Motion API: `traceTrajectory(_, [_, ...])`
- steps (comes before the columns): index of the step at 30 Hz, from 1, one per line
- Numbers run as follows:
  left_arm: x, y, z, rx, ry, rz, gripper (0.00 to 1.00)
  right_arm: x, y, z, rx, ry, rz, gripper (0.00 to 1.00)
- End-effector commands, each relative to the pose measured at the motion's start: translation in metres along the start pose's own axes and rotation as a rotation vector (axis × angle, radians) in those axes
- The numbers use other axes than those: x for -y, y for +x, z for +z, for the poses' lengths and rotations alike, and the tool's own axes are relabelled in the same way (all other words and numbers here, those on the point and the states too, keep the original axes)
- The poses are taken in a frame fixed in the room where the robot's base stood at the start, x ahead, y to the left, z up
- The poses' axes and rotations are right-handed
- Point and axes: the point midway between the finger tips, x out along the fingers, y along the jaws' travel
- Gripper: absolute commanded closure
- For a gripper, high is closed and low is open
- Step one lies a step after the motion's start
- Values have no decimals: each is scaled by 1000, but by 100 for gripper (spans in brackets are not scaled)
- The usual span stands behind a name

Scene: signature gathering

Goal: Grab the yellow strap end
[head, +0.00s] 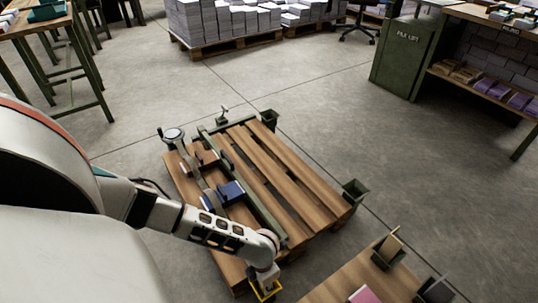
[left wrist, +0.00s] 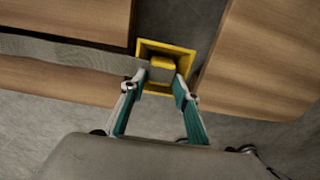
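The yellow strap end (left wrist: 150,48) is a square yellow frame with a yellow block in its middle, seen at the top centre of the left wrist view. It also shows at the bottom of the head view (head: 264,292), by the front end of the wooden pallet (head: 290,165). A grey strap (left wrist: 60,48) runs to it from the left across the boards. My left gripper (left wrist: 161,78) is open, with its teal fingers on either side of the yellow block. I cannot tell whether the fingertips touch it. My right gripper is not in view.
A green metal bar and a blue block (head: 231,193) lie on the pallet. Small dark green holders (head: 354,192) stand at its right corners. A wooden surface (head: 350,285) with a pink item is at the lower right.

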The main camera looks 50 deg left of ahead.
Motion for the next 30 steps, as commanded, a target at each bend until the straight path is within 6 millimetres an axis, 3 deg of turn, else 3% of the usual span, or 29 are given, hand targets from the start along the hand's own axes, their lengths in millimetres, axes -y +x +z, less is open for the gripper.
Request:
traceTrajectory(2, [0,9,-2,-3,-1,-1,69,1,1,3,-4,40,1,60])
traceTrajectory(10, [0,7,3,5,0,0,69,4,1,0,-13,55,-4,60])
traceTrajectory(14, [0,7,3,5,0,0,97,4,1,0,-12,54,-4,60])
traceTrajectory(24, [0,6,3,5,-1,0,97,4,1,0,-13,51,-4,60])
traceTrajectory(30, [-1,-11,6,11,0,1,97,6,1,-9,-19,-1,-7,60])
